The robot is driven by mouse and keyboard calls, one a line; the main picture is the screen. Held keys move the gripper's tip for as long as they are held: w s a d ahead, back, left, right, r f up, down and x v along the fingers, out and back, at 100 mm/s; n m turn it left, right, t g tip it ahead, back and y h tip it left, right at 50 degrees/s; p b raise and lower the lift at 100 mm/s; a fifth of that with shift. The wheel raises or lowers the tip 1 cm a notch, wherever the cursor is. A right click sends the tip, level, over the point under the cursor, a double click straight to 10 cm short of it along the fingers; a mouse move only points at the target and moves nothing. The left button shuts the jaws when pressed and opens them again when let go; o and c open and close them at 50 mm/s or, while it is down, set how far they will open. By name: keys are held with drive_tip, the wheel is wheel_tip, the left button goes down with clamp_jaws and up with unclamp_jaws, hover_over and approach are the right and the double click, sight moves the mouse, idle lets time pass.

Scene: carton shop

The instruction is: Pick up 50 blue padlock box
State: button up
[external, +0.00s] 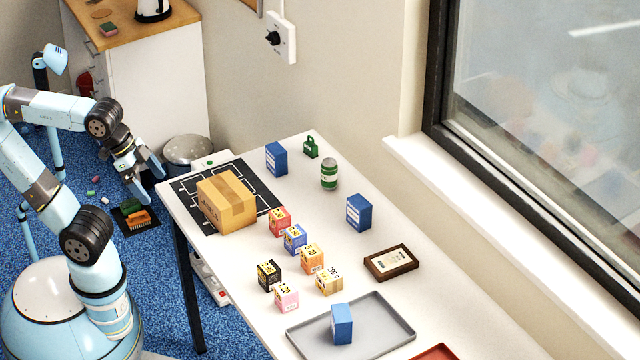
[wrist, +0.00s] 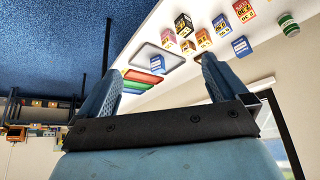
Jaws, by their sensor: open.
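A small blue cube box (external: 294,238) with a yellow-and-white printed label stands on the white table among several similar cubes; its print is too small to read. It also shows in the wrist view (wrist: 221,25). My gripper (external: 146,181) is open and empty, left of the table's far left corner and well away from the cubes. Its two fingers are spread apart in the wrist view (wrist: 160,82).
Red (external: 279,221), orange (external: 312,258), black (external: 269,275), pink (external: 286,297) and tan (external: 329,281) cubes crowd around the blue cube. A cardboard carton (external: 227,202) stands behind left on a black mat. A green can (external: 329,174), wooden frame (external: 391,263) and grey tray (external: 376,343) also occupy the table.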

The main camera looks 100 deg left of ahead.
drive_tip(key=w+a+r+n+t+y, duration=0.1)
drive_tip(key=w+a+n+y, duration=0.35)
drive_tip(key=a, duration=0.85)
drive_tip(key=w+a+r+n+t+y, duration=0.2)
drive_tip(key=w+a, duration=0.5)
drive_tip(key=a, duration=0.5)
drive_tip(key=s+a+f+n+t+y, duration=0.1)
drive_tip(key=s+a+f+y, duration=0.15)
drive_tip(key=a, duration=1.05)
drive_tip(key=s+a+f+n+t+y, duration=0.1)
drive_tip(key=s+a, duration=0.3)
drive_tip(key=a, duration=0.9)
approach(270, 152)
drive_tip(key=x, duration=0.7)
drive_tip(key=shift+d, duration=0.1)
drive_tip(key=shift+x, duration=2.8)
drive_tip(key=shift+r, duration=0.1)
